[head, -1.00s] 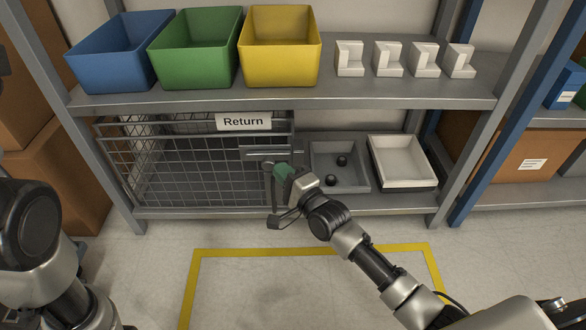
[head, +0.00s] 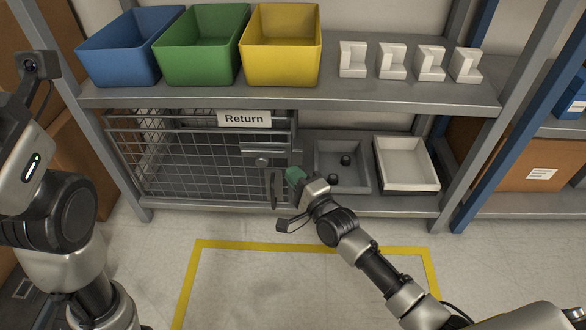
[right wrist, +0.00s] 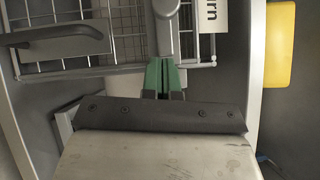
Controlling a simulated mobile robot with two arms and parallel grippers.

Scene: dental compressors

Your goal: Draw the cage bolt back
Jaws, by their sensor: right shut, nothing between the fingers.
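The wire cage (head: 190,160) with the "Return" label (head: 244,119) stands on the lower shelf. Its grey bolt (head: 262,150) lies horizontally near the cage's upper right, with a rounded knob (head: 262,162) below it. A dark upright handle (head: 270,188) is below the bolt. My right gripper (head: 290,174) is just right of the bolt and handle, its green fingers shut and empty. In the right wrist view the shut fingers (right wrist: 164,78) point at the grey bolt part (right wrist: 166,35); I cannot tell whether they touch. My left arm shows at the left edge, its fingers out of view.
Blue (head: 125,58), green (head: 198,58) and yellow (head: 280,62) bins and several white blocks occupy the upper shelf. Yellow tape (head: 300,247) marks the clear floor in front.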

